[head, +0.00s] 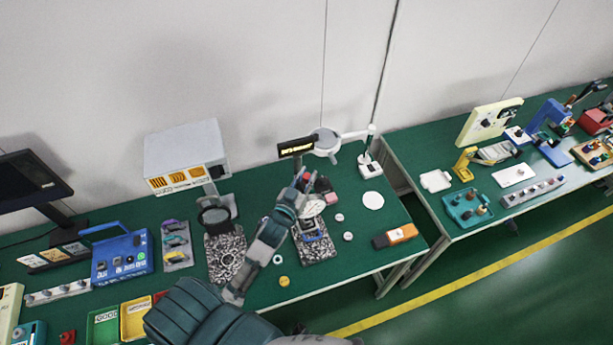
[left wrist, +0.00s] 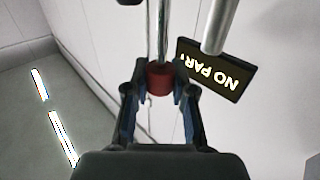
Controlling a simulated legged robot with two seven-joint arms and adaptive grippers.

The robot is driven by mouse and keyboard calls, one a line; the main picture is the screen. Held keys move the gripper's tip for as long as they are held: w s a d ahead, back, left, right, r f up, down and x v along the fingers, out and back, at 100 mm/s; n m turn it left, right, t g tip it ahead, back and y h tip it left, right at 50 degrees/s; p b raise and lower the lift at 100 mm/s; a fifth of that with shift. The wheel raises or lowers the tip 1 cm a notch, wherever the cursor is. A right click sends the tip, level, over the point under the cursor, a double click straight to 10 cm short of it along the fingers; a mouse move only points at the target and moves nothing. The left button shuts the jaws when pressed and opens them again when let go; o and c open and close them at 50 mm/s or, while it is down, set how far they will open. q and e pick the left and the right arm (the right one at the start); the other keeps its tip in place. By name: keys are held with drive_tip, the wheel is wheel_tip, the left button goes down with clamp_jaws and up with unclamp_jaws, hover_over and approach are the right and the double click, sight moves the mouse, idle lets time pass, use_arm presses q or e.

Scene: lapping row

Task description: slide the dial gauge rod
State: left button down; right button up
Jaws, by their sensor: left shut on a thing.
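My left gripper (head: 303,186) reaches over the gauge stand on the green bench, its arm coming up from the bottom. In the left wrist view the left gripper (left wrist: 160,82) is shut on a red collar (left wrist: 159,76) around a slim upright metal rod (left wrist: 161,25). The speckled granite base (head: 320,249) of the stand lies below the gripper. The arm hides part of the stand. My right gripper is not in view.
A second granite stand (head: 224,266) is to the left, below a white box (head: 187,157). A ring lamp (head: 327,142) is close behind the gripper. Bare bench shows around the white disc (head: 373,201).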

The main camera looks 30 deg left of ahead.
use_arm(q)
wheel_tip(320, 180, down, 3)
drive_tip(key=shift+r+b, duration=0.2)
drive_tip(key=shift+b, duration=0.2)
drive_tip(key=c, duration=0.9)
unclamp_jaws()
drive_tip(key=shift+c, duration=0.2)
drive_tip(key=shift+s, duration=0.15)
drive_tip(key=s, duration=1.1)
drive_tip(key=shift+s+d, duration=0.3)
drive_tip(key=shift+d, duration=0.1)
